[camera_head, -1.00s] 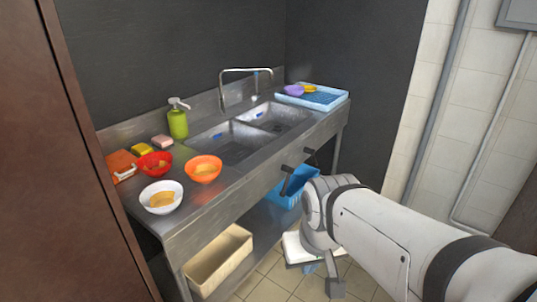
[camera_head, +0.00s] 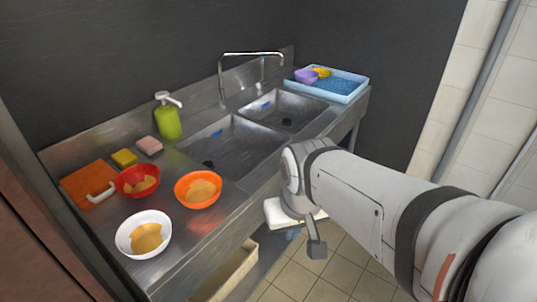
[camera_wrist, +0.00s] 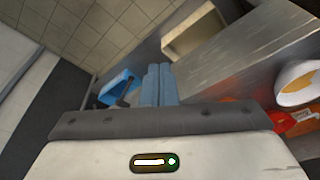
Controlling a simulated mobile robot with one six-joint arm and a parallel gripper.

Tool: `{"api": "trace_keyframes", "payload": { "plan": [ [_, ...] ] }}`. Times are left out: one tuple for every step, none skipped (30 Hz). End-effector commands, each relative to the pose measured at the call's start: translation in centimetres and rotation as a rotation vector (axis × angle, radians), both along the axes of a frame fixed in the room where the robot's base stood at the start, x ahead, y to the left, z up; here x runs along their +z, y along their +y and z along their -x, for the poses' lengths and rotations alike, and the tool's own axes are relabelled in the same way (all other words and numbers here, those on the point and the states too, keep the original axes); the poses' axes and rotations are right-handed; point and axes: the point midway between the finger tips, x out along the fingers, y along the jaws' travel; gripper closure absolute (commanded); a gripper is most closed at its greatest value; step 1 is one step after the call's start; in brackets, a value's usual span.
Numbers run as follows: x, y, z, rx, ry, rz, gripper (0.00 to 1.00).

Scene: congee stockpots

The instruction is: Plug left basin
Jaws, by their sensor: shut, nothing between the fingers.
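The left basin (camera_head: 233,147) is the nearer of two sunken basins in the steel counter. In the head view my arm covers the front panel below the basins. The fingers are not clear there.
A white bowl (camera_head: 144,235), an orange bowl (camera_head: 198,190), a red bowl (camera_head: 138,181), sponges and a green soap bottle (camera_head: 167,118) stand on the counter. A faucet (camera_head: 222,80) rises behind the basins. A blue tray (camera_head: 350,86) is at the far end. A blue crate (camera_wrist: 118,84) is below.

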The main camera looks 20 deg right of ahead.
Motion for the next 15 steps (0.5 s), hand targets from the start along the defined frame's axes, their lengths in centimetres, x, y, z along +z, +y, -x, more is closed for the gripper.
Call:
{"api": "trace_keyframes", "payload": {
  "plan": [
    [0.0, 0.0, 0.0, 0.000, 0.000, 0.000, 1.00],
    [-0.1, 0.0, 0.0, -0.002, 0.001, -0.001, 1.00],
    [-0.4, 0.0, -0.1, -0.006, 0.005, -0.006, 1.00],
    [-0.7, 0.0, -0.2, -0.013, 0.010, -0.014, 1.00],
    [-1.1, 0.1, -0.3, -0.023, 0.018, -0.026, 1.00],
    [-2.0, 0.2, -0.6, -0.040, 0.032, -0.048, 1.00],
    [-2.7, 0.6, -0.8, -0.065, 0.046, -0.069, 1.00],
    [-3.6, 0.8, -1.2, -0.088, 0.062, -0.096, 1.00],
    [-4.9, 1.0, -1.8, -0.123, 0.084, -0.139, 1.00],
    [-6.0, 1.1, -2.3, -0.151, 0.103, -0.177, 1.00],
    [-7.1, 1.3, -2.9, -0.182, 0.121, -0.220, 1.00],
    [-8.6, 1.4, -3.8, -0.228, 0.145, -0.281, 1.00],
    [-9.7, 1.4, -4.6, -0.262, 0.162, -0.330, 1.00],
    [-10.8, 1.4, -5.4, -0.297, 0.176, -0.381, 1.00],
    [-12.1, 1.3, -6.6, -0.342, 0.193, -0.449, 1.00]
  ]
}}
